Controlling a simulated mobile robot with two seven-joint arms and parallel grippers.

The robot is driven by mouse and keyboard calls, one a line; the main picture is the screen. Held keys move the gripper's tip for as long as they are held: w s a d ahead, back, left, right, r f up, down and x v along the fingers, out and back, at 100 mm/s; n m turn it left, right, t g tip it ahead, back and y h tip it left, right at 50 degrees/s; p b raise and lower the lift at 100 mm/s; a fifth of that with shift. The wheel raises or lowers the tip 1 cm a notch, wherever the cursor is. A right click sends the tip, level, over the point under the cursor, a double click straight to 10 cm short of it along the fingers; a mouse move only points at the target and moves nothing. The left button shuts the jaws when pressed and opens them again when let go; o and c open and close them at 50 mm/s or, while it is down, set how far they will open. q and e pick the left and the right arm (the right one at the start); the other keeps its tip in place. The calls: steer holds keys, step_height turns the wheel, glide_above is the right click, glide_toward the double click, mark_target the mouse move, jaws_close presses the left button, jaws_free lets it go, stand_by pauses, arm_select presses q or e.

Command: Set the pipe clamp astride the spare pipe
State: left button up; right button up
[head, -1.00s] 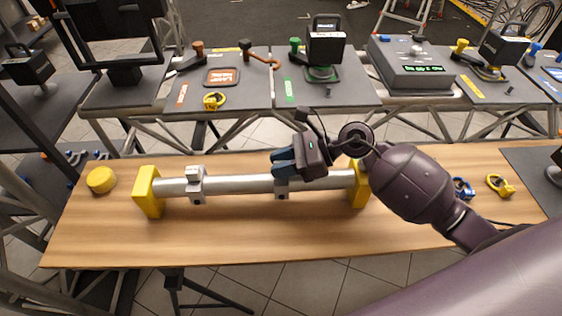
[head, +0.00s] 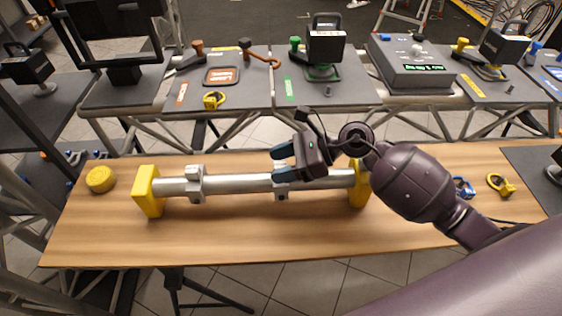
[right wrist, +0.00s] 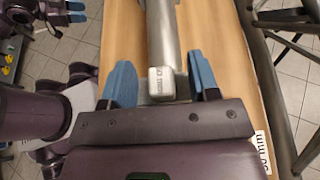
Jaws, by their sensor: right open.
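The spare pipe (head: 235,183) is a grey tube lying across two yellow end supports. One grey clamp (head: 195,184) sits astride it left of its middle. A second grey clamp (head: 282,192) is on the pipe just under my right gripper, which partly hides it. In the right wrist view, a pale clamp block (right wrist: 160,84) with small lettering lies between two blue fingers, with gaps on both sides. My right gripper (head: 282,162) is open and over the pipe, right of its middle.
The yellow supports (head: 148,192) stand on the wooden bench (head: 240,240). A yellow round piece (head: 100,179) lies at the left. A blue clamp (head: 463,188) and a yellow clamp (head: 500,185) lie at the right. The bench front is clear.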

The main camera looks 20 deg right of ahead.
steer(key=v, duration=1.1)
steer(key=shift+a, duration=0.1)
